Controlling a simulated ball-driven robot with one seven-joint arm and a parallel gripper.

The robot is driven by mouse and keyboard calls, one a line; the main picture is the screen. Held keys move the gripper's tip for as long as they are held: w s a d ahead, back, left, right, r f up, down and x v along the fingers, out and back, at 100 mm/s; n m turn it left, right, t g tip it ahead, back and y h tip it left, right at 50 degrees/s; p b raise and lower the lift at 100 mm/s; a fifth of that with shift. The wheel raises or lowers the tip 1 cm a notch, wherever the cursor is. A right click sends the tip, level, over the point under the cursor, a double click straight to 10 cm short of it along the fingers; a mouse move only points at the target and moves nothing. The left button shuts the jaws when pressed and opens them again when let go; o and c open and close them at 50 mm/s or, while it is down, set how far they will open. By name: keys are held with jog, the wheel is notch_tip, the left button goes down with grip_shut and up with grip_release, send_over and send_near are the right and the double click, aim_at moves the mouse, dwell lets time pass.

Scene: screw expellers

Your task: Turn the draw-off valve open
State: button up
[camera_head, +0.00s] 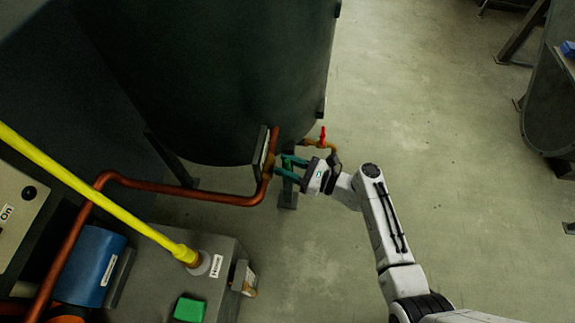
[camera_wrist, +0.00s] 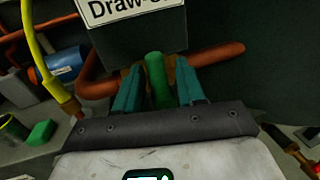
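The draw-off valve's green handle (camera_wrist: 157,80) stands between the two teal fingers of my gripper (camera_wrist: 158,66) in the wrist view. A narrow gap shows on each side of the handle, so the fingers look open around it. A sign (camera_wrist: 130,8) reading "Draw-o…" is just above, partly cut off by the frame. In the head view my gripper (camera_head: 281,166) is at the lower edge of the dark tank (camera_head: 210,80), beside the sign plate and the copper pipe (camera_head: 225,199). The handle is hard to tell from the fingers there.
A brass pipe with a red valve handle (camera_head: 323,136) is close to the right of my gripper. A grey machine with a yellow hose (camera_head: 100,200), blue motor (camera_head: 88,265) and green button (camera_head: 189,309) stands lower left. Open floor (camera_head: 420,100) lies to the right.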

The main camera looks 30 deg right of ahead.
jog(key=shift+c, duration=0.5)
grip_shut()
